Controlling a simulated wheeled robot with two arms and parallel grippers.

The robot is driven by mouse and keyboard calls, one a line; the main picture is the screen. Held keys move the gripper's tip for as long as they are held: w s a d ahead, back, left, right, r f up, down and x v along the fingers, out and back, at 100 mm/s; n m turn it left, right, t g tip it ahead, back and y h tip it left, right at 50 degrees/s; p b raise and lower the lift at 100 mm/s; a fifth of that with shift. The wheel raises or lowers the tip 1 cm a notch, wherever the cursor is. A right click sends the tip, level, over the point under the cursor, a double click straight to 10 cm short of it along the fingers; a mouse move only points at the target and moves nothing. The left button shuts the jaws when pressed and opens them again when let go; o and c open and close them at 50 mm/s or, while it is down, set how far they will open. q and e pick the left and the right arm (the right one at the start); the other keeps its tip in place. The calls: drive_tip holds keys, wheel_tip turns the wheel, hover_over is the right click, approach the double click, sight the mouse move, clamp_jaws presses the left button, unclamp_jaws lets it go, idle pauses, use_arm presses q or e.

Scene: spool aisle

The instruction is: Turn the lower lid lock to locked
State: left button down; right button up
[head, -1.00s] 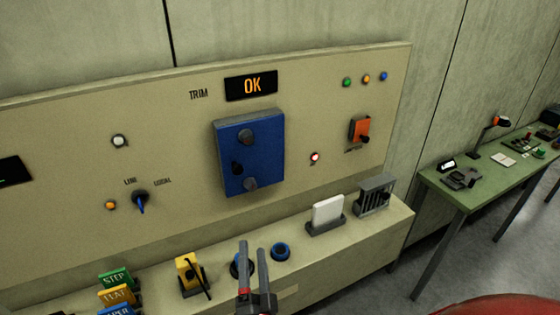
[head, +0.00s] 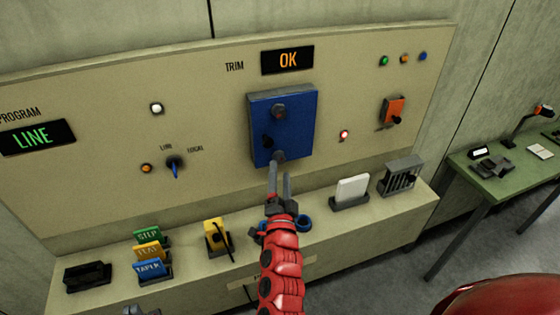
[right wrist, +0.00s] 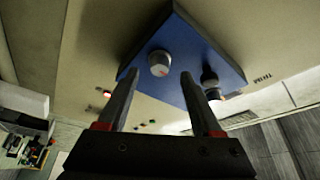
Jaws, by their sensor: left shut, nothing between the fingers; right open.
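The blue lid (head: 297,125) is on the beige panel. My right gripper (head: 279,168) is open just below and in front of the lower lock. In the right wrist view, the lower lock (right wrist: 159,62) shows between and beyond the two fingertips (right wrist: 160,78); contact is not visible. Which way the lock is turned I cannot tell. My left gripper (head: 138,309) is shut and empty at the bottom edge, mostly out of view.
The ledge below holds a yellow holder (head: 217,238), coloured tags (head: 149,252), blue rings (head: 303,222), a white card (head: 352,190) and a grey rack (head: 401,177). An orange switch (head: 394,110) is right of the lid. A green table (head: 500,180) stands at the right.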

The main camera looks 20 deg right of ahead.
sight(280, 162)
drive_tip(key=shift+p+x, duration=0.4)
drive_tip(key=shift+x, duration=1.4)
clamp_jaws()
